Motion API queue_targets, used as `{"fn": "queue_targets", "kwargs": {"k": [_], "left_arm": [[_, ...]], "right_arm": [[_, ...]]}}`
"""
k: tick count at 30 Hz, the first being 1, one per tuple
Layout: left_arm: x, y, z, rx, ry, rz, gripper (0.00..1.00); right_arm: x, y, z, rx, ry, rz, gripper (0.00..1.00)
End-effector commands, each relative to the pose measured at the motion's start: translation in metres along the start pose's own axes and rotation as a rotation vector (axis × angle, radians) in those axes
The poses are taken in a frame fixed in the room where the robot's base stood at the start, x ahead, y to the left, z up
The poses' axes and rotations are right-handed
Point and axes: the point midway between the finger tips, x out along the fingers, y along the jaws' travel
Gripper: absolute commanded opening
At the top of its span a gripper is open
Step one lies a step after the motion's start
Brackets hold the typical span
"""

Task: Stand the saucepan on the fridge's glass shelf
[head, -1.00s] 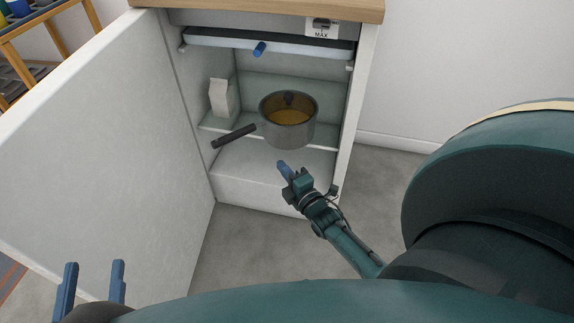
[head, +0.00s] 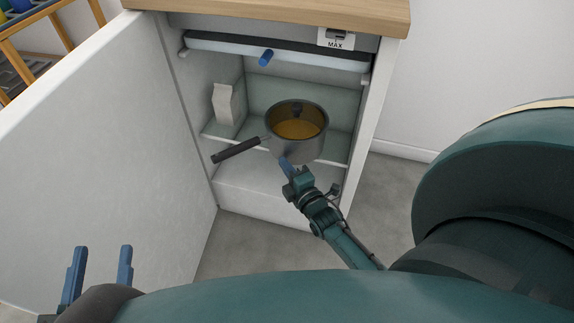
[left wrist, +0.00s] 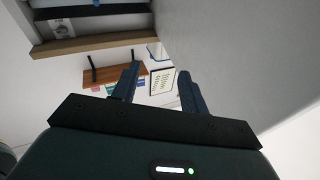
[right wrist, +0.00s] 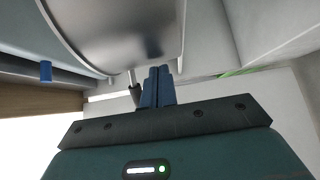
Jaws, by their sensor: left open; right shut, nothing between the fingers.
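The grey saucepan (head: 305,147), with orange-brown contents, is upright in the open fridge at the level of the glass shelf (head: 218,132). Its dark handle (head: 236,150) points left and toward me, past the shelf's front edge. My right gripper (head: 285,161) is shut and empty at the pan's near side; I cannot tell if it touches. In the right wrist view the closed fingers (right wrist: 158,86) are just below the pan's metal body (right wrist: 125,30). My left gripper (head: 100,268) is open and empty at lower left, away from the pan; its spread fingers show in the left wrist view (left wrist: 156,85).
A white carton (head: 224,104) stands on the shelf left of the pan. The open fridge door (head: 90,150) fills the left side. A blue knob-like piece (head: 266,57) sticks out above. The wooden worktop (head: 290,12) is over the fridge. Floor is clear in front.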

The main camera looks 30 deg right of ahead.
Motion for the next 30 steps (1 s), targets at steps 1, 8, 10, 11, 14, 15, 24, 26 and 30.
{"fn": "queue_targets", "kwargs": {"k": [1,8,10,11,14,15,24,26,30], "left_arm": [[0.0,0.0,0.0,0.0,0.0,0.0,0.44],[0.0,0.0,0.0,-0.001,0.0,0.0,0.44],[0.0,0.0,0.0,-0.001,0.0,0.0,0.44],[0.0,0.0,0.0,-0.001,0.0,0.0,0.44],[-0.001,0.001,0.003,-0.005,0.0,0.0,0.44],[-0.001,0.001,0.004,-0.01,0.001,0.0,0.44],[0.002,0.002,-0.001,-0.039,0.023,0.004,0.44],[0.003,0.001,-0.003,-0.038,0.029,0.004,0.44],[0.004,0.001,-0.004,-0.036,0.031,0.005,0.44]], "right_arm": [[0.0,0.0,0.0,0.001,0.0,0.0,0.0],[0.0,0.0,0.0,0.0,0.0,-0.001,0.0],[0.0,0.0,0.0,0.0,0.0,0.0,0.0],[0.001,0.0,0.001,-0.001,0.0,0.0,0.0],[0.011,-0.001,0.01,-0.003,0.0,0.001,0.0],[0.017,-0.001,0.017,-0.005,0.0,0.002,0.0],[0.046,-0.001,0.046,-0.001,-0.001,0.0,0.0],[0.046,0.0,0.046,0.0,-0.001,0.0,0.0],[0.046,0.0,0.046,0.0,-0.001,0.0,0.0]]}}
